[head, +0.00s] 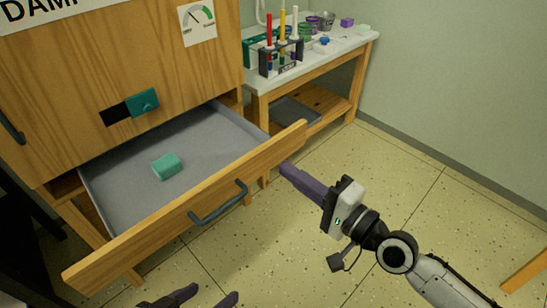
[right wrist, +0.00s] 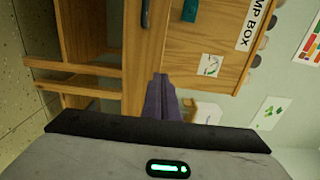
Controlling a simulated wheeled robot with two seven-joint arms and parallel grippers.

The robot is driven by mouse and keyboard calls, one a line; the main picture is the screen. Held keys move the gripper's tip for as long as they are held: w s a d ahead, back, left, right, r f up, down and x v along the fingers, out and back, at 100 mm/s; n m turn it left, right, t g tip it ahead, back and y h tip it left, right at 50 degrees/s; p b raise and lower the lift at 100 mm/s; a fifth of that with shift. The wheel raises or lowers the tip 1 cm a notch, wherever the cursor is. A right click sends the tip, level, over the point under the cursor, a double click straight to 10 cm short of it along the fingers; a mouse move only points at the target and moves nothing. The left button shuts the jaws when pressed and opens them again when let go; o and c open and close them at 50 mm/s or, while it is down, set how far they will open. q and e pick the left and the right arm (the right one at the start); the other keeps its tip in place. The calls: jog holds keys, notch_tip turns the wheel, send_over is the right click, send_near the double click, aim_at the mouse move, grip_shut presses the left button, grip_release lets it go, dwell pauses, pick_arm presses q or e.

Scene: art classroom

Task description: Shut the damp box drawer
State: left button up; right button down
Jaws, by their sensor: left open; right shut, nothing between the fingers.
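The damp box (head: 60,100) is a wooden cabinet at the left of the head view. Its drawer (head: 165,205) is pulled well out, with a wooden front, a dark curved handle (head: 218,203) and a grey inside. A teal block (head: 167,166) lies in the drawer. My right gripper (head: 286,169) is shut and empty, just outside the drawer front near its right end; I cannot tell whether it touches. Its closed fingers also show in the right wrist view (right wrist: 161,85). My left gripper (head: 205,299) is open at the bottom edge, in front of the drawer, mostly cut off.
A white-topped table (head: 330,50) with a rack of coloured tools (head: 282,55) and several small pots stands right of the box. A teal latch piece (head: 143,102) sits on the box's front above the drawer.

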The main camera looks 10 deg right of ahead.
aim_at(262, 152)
jog(key=x, duration=0.5)
jog(key=shift+w+a, duration=0.1)
jog(key=shift+w, duration=0.05)
jog(key=shift+w+a, duration=0.15)
jog(key=shift+w, duration=0.1)
pick_arm(q)
jog(key=shift+w+d+r, duration=0.1)
jog(key=shift+r, duration=0.2)
